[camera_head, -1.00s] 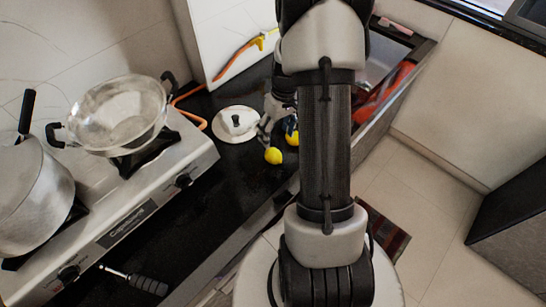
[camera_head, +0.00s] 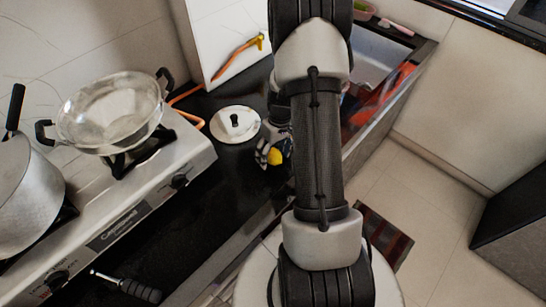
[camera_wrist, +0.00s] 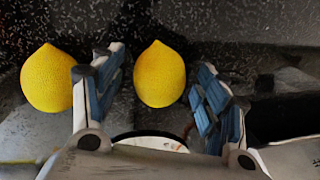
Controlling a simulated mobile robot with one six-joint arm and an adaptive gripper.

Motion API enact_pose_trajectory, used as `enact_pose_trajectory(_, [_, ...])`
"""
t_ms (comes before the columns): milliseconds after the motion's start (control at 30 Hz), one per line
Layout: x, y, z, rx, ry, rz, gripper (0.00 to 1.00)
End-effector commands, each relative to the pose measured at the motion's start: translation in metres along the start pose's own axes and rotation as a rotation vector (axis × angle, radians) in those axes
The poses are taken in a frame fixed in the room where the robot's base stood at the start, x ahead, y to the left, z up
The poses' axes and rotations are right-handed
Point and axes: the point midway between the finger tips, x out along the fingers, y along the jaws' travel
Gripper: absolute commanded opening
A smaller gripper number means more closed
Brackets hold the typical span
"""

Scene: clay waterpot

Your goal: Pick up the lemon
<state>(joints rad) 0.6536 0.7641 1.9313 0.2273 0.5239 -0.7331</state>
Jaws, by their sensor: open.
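In the wrist view, one yellow lemon (camera_wrist: 159,75) lies between the two fingers of my open gripper (camera_wrist: 157,82), with a narrow gap on each side. A second lemon (camera_wrist: 48,78) lies outside the left finger, close to it. The fingers have blue pads. In the head view, one lemon (camera_head: 274,157) shows at my gripper (camera_head: 272,151) on the black counter. The second lemon cannot be made out there, and my arm and gripper cover part of this spot.
A round metal lid (camera_head: 235,123) with a black knob lies just left of my gripper. A gas stove (camera_head: 150,190) with a glass-like pan (camera_head: 112,112) and a metal pot (camera_head: 25,190) stands at left. A sink (camera_head: 375,60) is to the right. A black-handled tool (camera_head: 130,288) lies in front.

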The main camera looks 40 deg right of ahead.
Motion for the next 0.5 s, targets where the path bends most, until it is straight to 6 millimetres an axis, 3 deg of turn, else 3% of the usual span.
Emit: enact_pose_trajectory(500, [-0.0008,0.0002,0.0,0.001,0.0,0.0,0.37])
